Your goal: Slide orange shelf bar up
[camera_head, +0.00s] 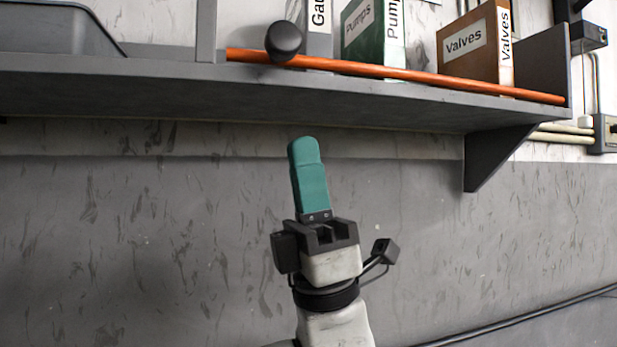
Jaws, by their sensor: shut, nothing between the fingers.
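The orange shelf bar (420,77) runs along the front of the grey shelf (300,100), sloping down to the right in the picture. It lies low, close to the shelf board, in front of the binders. A round black knob (284,41) sits at the bar near its left end. My gripper (303,145) has teal fingers that are shut and empty. It points upward below the shelf's front edge, under the knob and apart from both bar and knob.
Binders stand behind the bar: a green Pumps binder (366,38) and a brown Valves binder (468,48). A grey bin (55,30) stands at the left. A bracket (492,155) supports the shelf at the right. The wall area around my gripper looks clear.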

